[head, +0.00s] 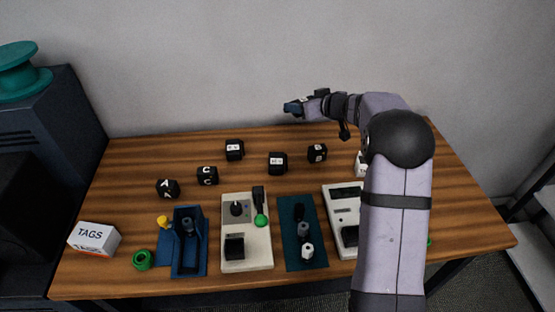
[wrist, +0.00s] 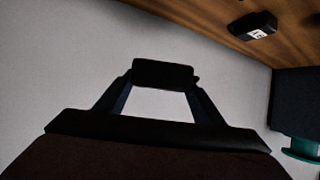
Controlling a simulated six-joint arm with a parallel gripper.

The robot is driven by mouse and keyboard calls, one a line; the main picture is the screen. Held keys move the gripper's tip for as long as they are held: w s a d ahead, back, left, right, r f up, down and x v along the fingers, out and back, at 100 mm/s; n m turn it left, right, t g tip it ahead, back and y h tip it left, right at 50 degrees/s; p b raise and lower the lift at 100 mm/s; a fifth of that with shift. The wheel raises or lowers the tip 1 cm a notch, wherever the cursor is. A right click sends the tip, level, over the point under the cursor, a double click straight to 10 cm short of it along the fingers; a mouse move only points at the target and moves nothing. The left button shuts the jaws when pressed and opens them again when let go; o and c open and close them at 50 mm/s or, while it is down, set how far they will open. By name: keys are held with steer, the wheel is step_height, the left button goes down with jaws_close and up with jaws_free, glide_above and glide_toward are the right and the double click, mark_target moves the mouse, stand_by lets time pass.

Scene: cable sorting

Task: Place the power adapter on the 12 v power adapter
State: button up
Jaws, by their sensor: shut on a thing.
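My gripper (head: 296,106) is raised over the back edge of the table, near the wall. In the wrist view its two fingers (wrist: 163,86) close on a small black block (wrist: 165,73), which looks like a power adapter; no label shows on it. Several black adapters with white labels stand on the table: one at the back (head: 235,150), one in the middle (head: 278,162), one to its right (head: 317,152), one marked C (head: 207,175) and one marked A (head: 168,188). The labels that would tell the 12 V one are too small to read. The wrist view shows one labelled adapter (wrist: 253,25) on the table.
Along the front stand a blue holder (head: 188,255), a beige panel (head: 247,263), a teal mat (head: 305,258) and another beige device (head: 342,200). A TAGS box (head: 95,239) and a green ring (head: 143,260) are at left. My arm covers the right side. The back left table is clear.

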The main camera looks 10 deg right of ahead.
mark_target(276, 159)
steer(key=s+a+f+n+g+y, duration=0.25)
steer(key=s+a+n+y, duration=0.2)
steer(key=s+a, duration=0.4)
steer(key=shift+w+a+f, duration=0.1)
steer(key=shift+w+f, duration=0.05)
steer(key=shift+f, duration=1.5)
steer(key=shift+w+a+f, duration=0.1)
steer(key=shift+a+f, duration=0.05)
steer(key=shift+f, duration=1.5)
steer(key=shift+w+a+f, duration=0.1)
steer(key=shift+w+f, duration=0.05)
steer(key=shift+f, duration=1.5)
steer(key=shift+f, duration=0.1)
steer(key=o, duration=1.2)
steer(key=shift+c, duration=0.2)
